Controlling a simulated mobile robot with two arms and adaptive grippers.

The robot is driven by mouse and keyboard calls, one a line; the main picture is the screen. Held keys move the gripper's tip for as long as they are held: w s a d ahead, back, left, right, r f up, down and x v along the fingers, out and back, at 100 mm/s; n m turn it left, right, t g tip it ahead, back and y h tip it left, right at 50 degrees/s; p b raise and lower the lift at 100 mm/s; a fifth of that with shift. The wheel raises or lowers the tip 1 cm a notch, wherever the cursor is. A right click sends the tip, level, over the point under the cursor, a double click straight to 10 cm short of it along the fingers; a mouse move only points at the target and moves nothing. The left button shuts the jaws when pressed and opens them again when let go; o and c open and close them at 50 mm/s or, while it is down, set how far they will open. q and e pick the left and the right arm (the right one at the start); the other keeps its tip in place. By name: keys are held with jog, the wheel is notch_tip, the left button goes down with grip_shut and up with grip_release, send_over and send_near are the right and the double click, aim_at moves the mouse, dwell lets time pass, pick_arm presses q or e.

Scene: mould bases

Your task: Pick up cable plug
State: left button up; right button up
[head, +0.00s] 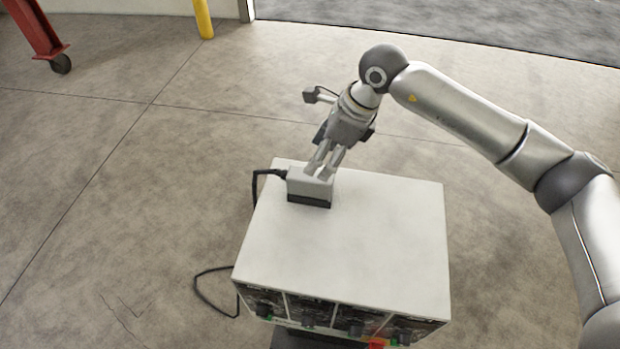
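The cable plug (307,189) is a light grey block with a dark lower edge. It is at the back left of the top of a white box (380,235), and a black cable leaves its left side. My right gripper (322,177) reaches down to the plug from above and behind. Its two fingers are a little apart, with their tips at the plug's upper edge. I cannot tell whether they grip it or only touch or overlap it in view. My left gripper is not in view.
The black cable (215,300) hangs down the box's left side and loops out beside it. The box's front has dark panels with several connectors (355,328). The rest of the box top is clear. A red frame on a caster (40,35) and a yellow post (203,18) stand far off.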

aim_at(304, 184)
jog(key=shift+x, duration=0.9)
jog(key=shift+a+f+p, duration=0.2)
jog(key=shift+f+p, duration=0.3)
jog(key=shift+p, duration=0.15)
jog(key=p+x, duration=0.2)
jog(key=x, duration=0.1)
jog(key=shift+s+f, duration=0.15)
jog(key=shift+s, duration=0.15)
jog(key=shift+w+a+f, duration=0.15)
jog(key=shift+a+f, duration=0.05)
jog(key=shift+f, duration=0.4)
jog(key=shift+f+b, duration=0.25)
jog(key=shift+b, duration=0.3)
jog(key=c, duration=1.4)
